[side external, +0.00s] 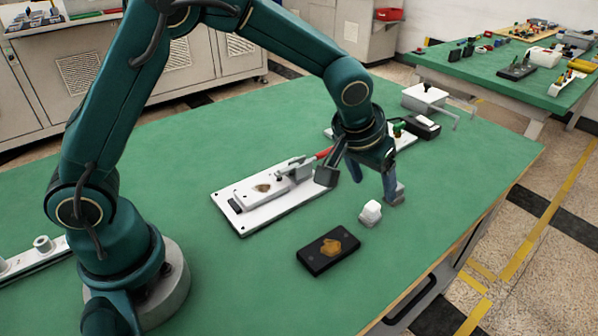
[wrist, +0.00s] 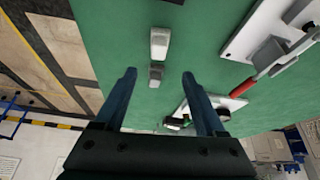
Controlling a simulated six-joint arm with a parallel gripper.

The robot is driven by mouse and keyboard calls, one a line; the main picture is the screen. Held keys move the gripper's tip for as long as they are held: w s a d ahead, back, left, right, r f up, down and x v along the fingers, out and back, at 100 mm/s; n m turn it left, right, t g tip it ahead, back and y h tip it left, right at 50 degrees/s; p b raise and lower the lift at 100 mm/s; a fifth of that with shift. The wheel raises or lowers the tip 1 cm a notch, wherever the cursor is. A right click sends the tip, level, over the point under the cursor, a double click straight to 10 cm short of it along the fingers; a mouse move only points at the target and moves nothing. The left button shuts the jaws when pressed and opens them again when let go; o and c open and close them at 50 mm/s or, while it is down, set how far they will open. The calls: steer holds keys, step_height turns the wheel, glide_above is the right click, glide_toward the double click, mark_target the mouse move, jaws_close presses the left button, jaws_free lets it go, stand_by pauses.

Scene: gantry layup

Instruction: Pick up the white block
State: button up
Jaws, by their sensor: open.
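The white block (side external: 370,212) stands on the green table in the side view, below and in front of my gripper (side external: 360,186). In the wrist view the white block (wrist: 160,43) lies past the fingertips, roughly in line with the gap between them. My gripper (wrist: 158,75) is open and empty, held above the table and apart from the white block. A small grey block (side external: 398,195) is by the right finger in the side view, partly hidden by it. The grey block (wrist: 156,76) shows between the fingertips in the wrist view.
A white fixture plate (side external: 245,222) with a red-handled clamp (side external: 323,154) lies behind and left of the white block. A black plate (side external: 318,262) with an amber patch is in front of it. More fixtures stand farther back. The table's right front is clear.

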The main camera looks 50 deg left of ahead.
mark_target(372, 206)
steer(key=shift+s+d+f+g, duration=0.15)
steer(key=shift+s+f, duration=0.05)
steer(key=shift+f, duration=0.4)
steer(key=shift+s+d+f+g, duration=0.1)
steer(key=shift+s+f+g, duration=0.05)
steer(key=shift+f, duration=0.45)
steer(key=shift+x, duration=2.35)
jaws_close()
